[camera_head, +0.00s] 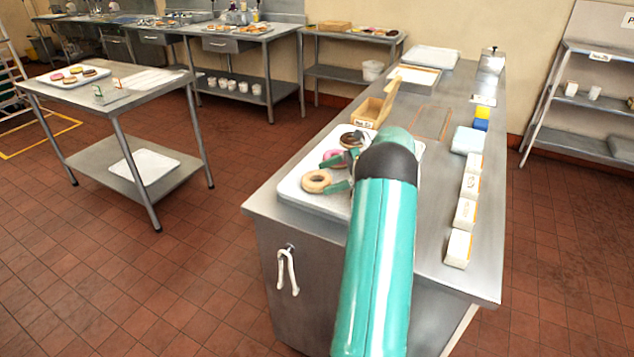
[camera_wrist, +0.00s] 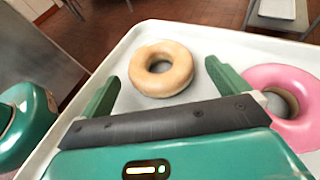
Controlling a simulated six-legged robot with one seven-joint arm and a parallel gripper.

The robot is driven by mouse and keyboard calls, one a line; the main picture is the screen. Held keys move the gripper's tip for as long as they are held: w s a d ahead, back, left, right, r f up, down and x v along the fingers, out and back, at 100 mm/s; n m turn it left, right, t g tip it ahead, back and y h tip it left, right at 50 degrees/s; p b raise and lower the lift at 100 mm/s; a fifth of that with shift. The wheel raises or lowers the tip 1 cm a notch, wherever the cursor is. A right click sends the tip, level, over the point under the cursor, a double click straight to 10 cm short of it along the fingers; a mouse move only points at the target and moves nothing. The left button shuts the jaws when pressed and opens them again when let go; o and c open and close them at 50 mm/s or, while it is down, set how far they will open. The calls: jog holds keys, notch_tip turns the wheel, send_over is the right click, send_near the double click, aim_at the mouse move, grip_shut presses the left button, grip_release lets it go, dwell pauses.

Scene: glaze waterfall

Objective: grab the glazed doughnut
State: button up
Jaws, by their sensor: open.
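The glazed doughnut (camera_wrist: 161,84) is a plain tan ring lying flat on a white tray (camera_wrist: 210,38) in the wrist view. It also shows in the head view (camera_head: 316,181) at the tray's near left. My gripper (camera_wrist: 160,85) is open and empty, its two green fingers spread on the near left and near right of the doughnut; I cannot tell whether they touch it. A pink doughnut (camera_wrist: 284,101) lies just right of my right finger. In the head view my arm hides part of the tray.
A dark chocolate doughnut (camera_head: 352,139) lies farther back on the tray. An open cardboard box (camera_head: 371,112) stands behind it. Several white boxes (camera_head: 459,248) line the counter's right side. The counter (camera_head: 440,165) has a bare strip between.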

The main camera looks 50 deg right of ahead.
aim_at(326, 176)
jog(key=shift+x, duration=1.55)
jog(key=c, duration=0.9)
jog(key=shift+r, duration=0.1)
